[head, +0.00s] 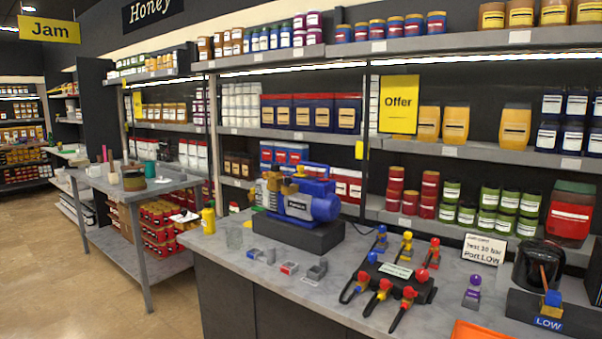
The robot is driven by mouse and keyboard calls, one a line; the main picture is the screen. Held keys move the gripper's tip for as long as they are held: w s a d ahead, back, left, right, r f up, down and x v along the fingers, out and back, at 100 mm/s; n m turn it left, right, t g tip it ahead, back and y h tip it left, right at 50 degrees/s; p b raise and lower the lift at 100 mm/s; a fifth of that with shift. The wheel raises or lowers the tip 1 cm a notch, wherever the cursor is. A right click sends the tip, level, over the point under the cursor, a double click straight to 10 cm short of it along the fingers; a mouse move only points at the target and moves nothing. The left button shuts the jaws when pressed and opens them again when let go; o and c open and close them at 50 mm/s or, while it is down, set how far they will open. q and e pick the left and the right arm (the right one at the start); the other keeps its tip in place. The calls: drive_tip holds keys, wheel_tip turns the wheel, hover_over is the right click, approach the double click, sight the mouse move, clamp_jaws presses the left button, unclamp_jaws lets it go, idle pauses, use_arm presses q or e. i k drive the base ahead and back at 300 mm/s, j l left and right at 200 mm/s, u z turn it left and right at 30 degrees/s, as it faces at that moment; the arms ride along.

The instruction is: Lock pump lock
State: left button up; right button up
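A blue vacuum pump (318,207) with brass-coloured fittings on its left end sits on a dark block (300,234) on the grey counter (215,255). I cannot pick out for certain which part is the pump lock. Small grey clamp-like pieces lie in front of the pump: one at the left (254,253), one with a red part (289,268) and one at the right (317,270). Neither of my grippers is in view.
A black manifold (428,290) with coloured handles and hoses stands on the counter. To its right are a purple-topped fitting (472,292), a sign (485,249), a black pot (535,268) and an orange tray (478,331). A yellow bottle (208,221) and glass (234,238) stand left.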

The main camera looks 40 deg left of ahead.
sight(300, 168)
drive_tip(key=i+j+z, duration=0.1)
drive_tip(key=j, duration=0.45)
drive_tip(key=i+j, duration=0.2)
drive_tip(key=j, duration=0.4)
drive_tip(key=i+j+z, duration=0.15)
drive_tip(key=j, duration=0.4)
drive_tip(key=i+j, duration=0.1)
drive_tip(key=j, duration=0.5)
drive_tip(key=i+j+z, duration=0.15)
drive_tip(key=j, duration=1.05)
drive_tip(key=i+z, duration=0.05)
